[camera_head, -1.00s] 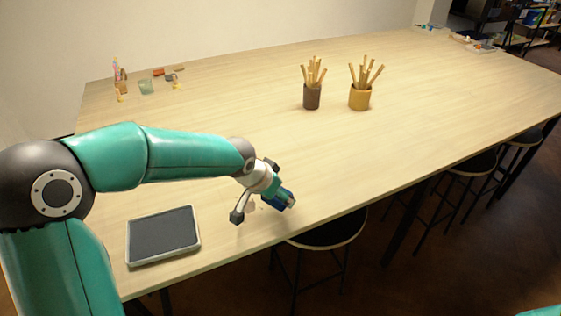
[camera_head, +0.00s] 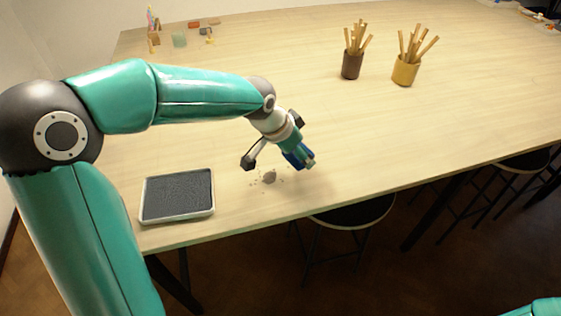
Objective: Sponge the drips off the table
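The drips (camera_head: 269,177), a small patch of grey-brown spots with a few specks around it, lie on the pale wooden table (camera_head: 370,140) near its front edge. My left gripper (camera_head: 305,160) is just beyond and right of them, pointing down to the right. A dark blue part shows at its end; I cannot tell whether this is a sponge in the fingers or part of the gripper. Its opening and any contact with the table are unclear. No other sponge can be made out. My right gripper is out of view.
A shallow tray (camera_head: 144,207) with a pale rim and dark inside stands left of the drips. Brown (camera_head: 351,66) and ochre (camera_head: 405,71) pots of wooden tools stand farther back. Small items, including a greenish cup (camera_head: 179,39), are at the back left. Stools (camera_head: 352,212) stand along the front.

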